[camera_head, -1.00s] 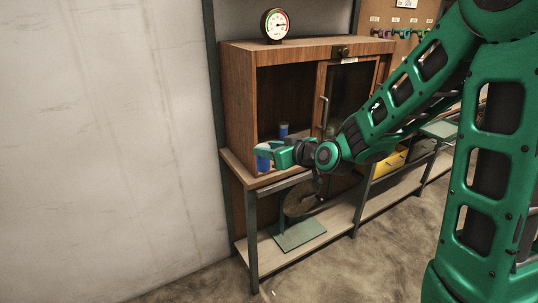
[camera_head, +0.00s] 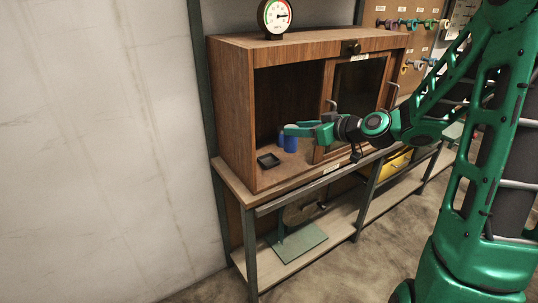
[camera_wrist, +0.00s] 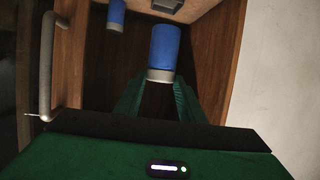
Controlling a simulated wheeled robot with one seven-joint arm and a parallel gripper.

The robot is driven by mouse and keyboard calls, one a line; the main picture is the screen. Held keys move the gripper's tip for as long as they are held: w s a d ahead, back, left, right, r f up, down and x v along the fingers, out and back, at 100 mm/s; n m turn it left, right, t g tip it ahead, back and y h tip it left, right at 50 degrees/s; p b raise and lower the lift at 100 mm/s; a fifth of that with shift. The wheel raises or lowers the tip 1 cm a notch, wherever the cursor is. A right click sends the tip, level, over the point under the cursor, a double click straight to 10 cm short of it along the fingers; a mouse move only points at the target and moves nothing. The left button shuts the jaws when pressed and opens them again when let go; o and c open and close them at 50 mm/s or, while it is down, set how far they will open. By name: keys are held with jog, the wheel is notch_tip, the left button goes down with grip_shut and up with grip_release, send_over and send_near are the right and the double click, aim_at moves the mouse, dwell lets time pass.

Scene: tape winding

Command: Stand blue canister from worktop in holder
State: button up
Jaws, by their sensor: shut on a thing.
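My gripper (camera_head: 300,130) is shut on a blue canister (camera_head: 291,144), inside the open left part of a wooden cabinet. In the wrist view the held canister (camera_wrist: 164,46) is blue with a pale end, between the green fingers. A second blue canister (camera_head: 281,139) stands just behind it; it also shows in the wrist view (camera_wrist: 116,14). The holder (camera_head: 268,160), a small black square tray, sits on the cabinet floor, left of and below the held canister. In the wrist view the holder (camera_wrist: 168,6) is partly cut off at the top edge.
The wooden cabinet (camera_head: 230,110) stands on a bench; its side walls flank the gripper. A glass door (camera_head: 357,95) with a handle (camera_head: 333,105) is right of the opening. A dial gauge (camera_head: 274,16) stands on top. Cabinet floor around the holder looks clear.

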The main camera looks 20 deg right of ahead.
jog(key=shift+w+a+f, duration=0.85)
jog(key=shift+w+f, duration=0.75)
jog(key=shift+f, duration=0.2)
jog(key=shift+w+a+f, duration=0.85)
jog(key=shift+w+f, duration=0.75)
jog(key=shift+f, duration=0.15)
jog(key=shift+w+a+f, duration=0.85)
jog(key=shift+w+f, duration=0.75)
jog(key=shift+f, duration=0.2)
jog(key=o, duration=1.1)
jog(key=shift+f, duration=0.1)
